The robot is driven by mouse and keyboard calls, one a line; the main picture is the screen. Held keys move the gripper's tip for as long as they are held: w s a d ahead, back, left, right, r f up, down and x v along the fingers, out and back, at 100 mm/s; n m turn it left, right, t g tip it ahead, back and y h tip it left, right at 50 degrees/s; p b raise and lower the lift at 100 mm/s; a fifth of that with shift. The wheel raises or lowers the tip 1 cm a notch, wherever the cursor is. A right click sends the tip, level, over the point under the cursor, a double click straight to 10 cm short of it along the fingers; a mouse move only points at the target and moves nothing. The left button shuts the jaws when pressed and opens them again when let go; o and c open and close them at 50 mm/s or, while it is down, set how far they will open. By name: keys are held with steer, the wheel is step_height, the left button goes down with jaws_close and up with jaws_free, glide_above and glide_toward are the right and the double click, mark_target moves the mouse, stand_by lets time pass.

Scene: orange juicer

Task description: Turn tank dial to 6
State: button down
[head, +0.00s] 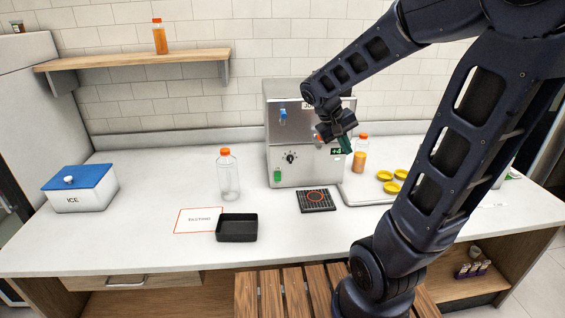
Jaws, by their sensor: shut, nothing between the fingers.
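The juicer (300,172) is a silver box at the back of the counter. Its dark dial (290,158) sits on the lower front face, with small markings around it that are too small to read. A green switch (278,175) is at the dial's lower left. A green "+4" display (336,151) is on the right of the front. My gripper (345,146) is in front of the juicer's right side, to the right of the dial and apart from it. It is shut and empty, pointing down toward the display.
A black drip mat (316,200) lies in front. An orange-filled bottle (360,157) and yellow pieces (392,187) are to the right.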

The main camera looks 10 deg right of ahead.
steer(key=w+a+f+n+t+h, duration=0.35)
steer(key=w+a+f+h, duration=0.4)
steer(key=w+a, duration=0.5)
steer(key=w+a+f+n+t, duration=0.2)
steer(key=w+a+f+t, duration=0.1)
steer(key=a+f+t, duration=0.4)
steer(key=w+a+f+n+t, duration=0.2)
steer(key=w+a+f, duration=0.25)
steer(key=a, duration=0.35)
glide_toward(288, 157)
steer(key=w, duration=0.4)
steer(key=shift+d+r, duration=0.1)
steer(key=shift+d, duration=0.05)
steer(key=d, duration=0.3)
steer(key=shift+w, duration=0.15)
steer(key=shift+d, duration=0.6)
